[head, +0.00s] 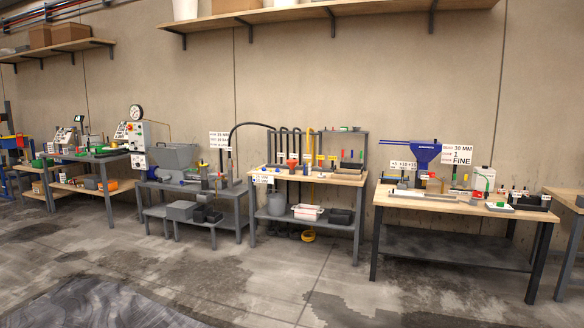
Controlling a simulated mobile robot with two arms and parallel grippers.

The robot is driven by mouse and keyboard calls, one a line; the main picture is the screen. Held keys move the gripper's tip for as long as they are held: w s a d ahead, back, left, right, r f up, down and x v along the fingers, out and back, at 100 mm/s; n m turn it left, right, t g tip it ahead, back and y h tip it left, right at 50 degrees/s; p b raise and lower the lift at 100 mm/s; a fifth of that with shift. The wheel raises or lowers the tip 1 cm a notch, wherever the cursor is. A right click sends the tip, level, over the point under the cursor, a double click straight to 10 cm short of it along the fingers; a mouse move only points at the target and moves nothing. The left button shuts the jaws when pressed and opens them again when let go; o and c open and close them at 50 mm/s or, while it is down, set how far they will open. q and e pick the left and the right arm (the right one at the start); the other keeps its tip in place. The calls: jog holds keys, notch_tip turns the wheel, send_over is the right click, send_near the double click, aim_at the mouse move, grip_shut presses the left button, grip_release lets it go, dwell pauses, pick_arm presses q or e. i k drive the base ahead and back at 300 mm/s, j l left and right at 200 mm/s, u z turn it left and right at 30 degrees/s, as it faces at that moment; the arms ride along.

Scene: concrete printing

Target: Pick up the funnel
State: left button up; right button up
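A small orange funnel-shaped object (292,163) stands on the wooden-topped bench (345,179) in the middle of the head view. It is too small to tell for sure that it is the funnel. A larger blue hopper (424,152), also funnel-shaped, stands on the bench to the right, behind small items. Neither of my grippers is in view, so nothing shows being held.
A grey machine with a hopper (172,157) stands on a low grey bench at centre left. More benches with equipment stand at far left and far right. Wall shelves (330,17) hang above. The concrete floor (270,285) in front is clear, with dark patches.

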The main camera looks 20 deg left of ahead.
aim_at(292, 167)
jog(key=i+j+u, duration=0.2)
jog(key=i+u, duration=0.6)
jog(key=i, duration=4.4)
